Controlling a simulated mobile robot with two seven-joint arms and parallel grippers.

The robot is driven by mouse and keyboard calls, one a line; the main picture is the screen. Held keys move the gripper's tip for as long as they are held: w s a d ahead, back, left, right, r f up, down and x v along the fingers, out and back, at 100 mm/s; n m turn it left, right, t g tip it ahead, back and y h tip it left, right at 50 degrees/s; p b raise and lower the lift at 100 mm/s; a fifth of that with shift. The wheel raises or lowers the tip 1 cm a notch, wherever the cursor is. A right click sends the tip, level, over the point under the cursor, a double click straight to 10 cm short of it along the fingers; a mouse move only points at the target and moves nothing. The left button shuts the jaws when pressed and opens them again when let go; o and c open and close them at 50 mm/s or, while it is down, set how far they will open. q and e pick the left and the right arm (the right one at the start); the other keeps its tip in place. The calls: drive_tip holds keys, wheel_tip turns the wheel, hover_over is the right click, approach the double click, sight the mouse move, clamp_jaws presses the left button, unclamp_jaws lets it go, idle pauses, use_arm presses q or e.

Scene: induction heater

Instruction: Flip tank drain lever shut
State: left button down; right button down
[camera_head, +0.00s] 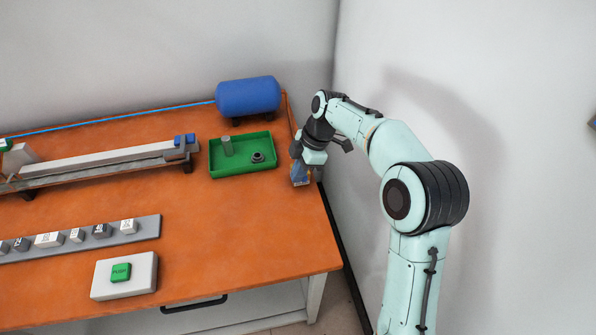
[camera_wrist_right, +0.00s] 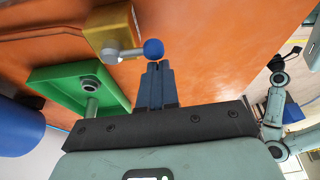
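The drain lever is a grey arm with a blue ball knob (camera_wrist_right: 153,49), on a yellow block (camera_wrist_right: 110,28) in the right wrist view. The lever points sideways from the block towards the right of that view. My right gripper (camera_wrist_right: 158,68) has its blue fingers together with nothing seen between them. The fingertips are just below the ball, and I cannot tell if they touch it. In the head view my right gripper (camera_head: 301,178) is low at the table's right edge and hides the lever. The blue tank (camera_head: 248,97) lies at the back right of the table.
A green tray (camera_head: 228,172) with a grey post and a dark ring stands left of my right gripper. A long rail (camera_head: 100,162) and a green push button (camera_head: 121,272) are farther left. The wall is close on the right. My left arm seems to show small in the wrist view.

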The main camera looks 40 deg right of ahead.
drive_tip(key=shift+d, duration=0.1)
drive_tip(key=shift+w+a, duration=0.2)
drive_tip(key=shift+a, duration=0.3)
drive_tip(key=a, duration=0.2)
drive_tip(key=w+a, duration=0.1)
drive_tip(key=shift+r+p, duration=0.25)
drive_tip(key=shift+p, duration=0.15)
drive_tip(key=p+v, duration=0.1)
drive_tip(key=v, duration=0.9)
drive_tip(key=shift+p, duration=0.3)
drive_tip(key=shift+w+d+f, duration=0.1)
